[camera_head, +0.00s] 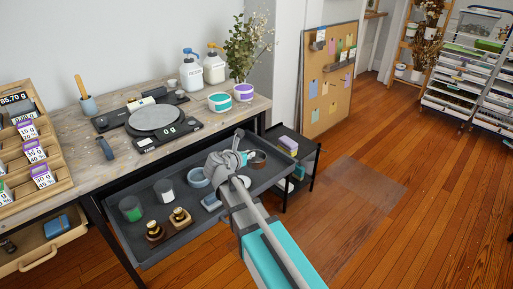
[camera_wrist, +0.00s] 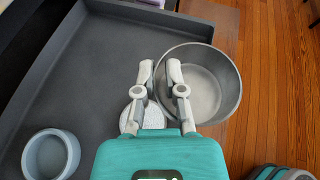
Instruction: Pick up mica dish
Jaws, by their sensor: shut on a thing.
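A round grey metal dish, which I take for the mica dish, shows in the wrist view (camera_wrist: 225,85) and near the right end of the dark tray in the head view (camera_head: 258,165). My gripper (camera_wrist: 160,72) has one finger on each side of the dish's near-left wall and is shut on it. In the head view my gripper (camera_head: 246,157) is at the dish's left side. The dish looks level and overlaps the tray's right edge in the wrist view. Whether it touches the tray is unclear. Its visible inside is plain grey; the fingers hide part of its rim.
The dark tray (camera_head: 150,243) also holds a blue-grey bowl (camera_head: 197,177), also in the wrist view (camera_wrist: 50,155), two jars (camera_head: 166,190) and small amber bottles (camera_head: 180,217). A pale round object (camera_wrist: 140,112) lies partly under my gripper. A dark cart (camera_head: 300,160) stands to the right.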

